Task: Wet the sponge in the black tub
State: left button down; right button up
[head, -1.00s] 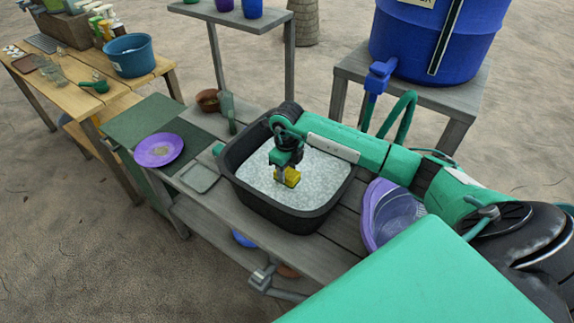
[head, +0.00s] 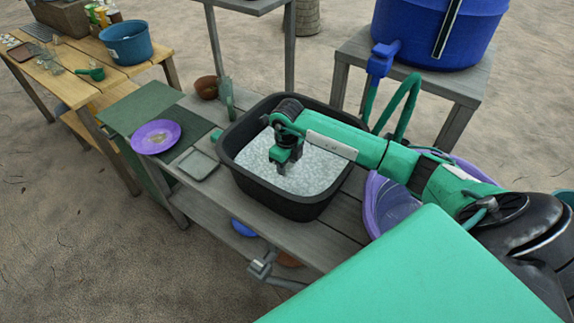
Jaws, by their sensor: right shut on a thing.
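The black tub (head: 300,207) stands on the grey wooden bench and holds pale, rippled water (head: 318,170). My right arm reaches over the tub's right rim. My right gripper (head: 281,170) points down inside the tub, its fingertips down in the water. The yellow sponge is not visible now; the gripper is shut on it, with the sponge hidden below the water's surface. My left gripper is not in view.
A purple plate (head: 155,136), a small grey-green dish (head: 198,164) and a brown bowl (head: 206,88) are left of the tub. A purple basin (head: 388,204) stands right of it. A blue barrel (head: 440,30) with a tap stands behind.

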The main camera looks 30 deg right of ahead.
dwell(0.4)
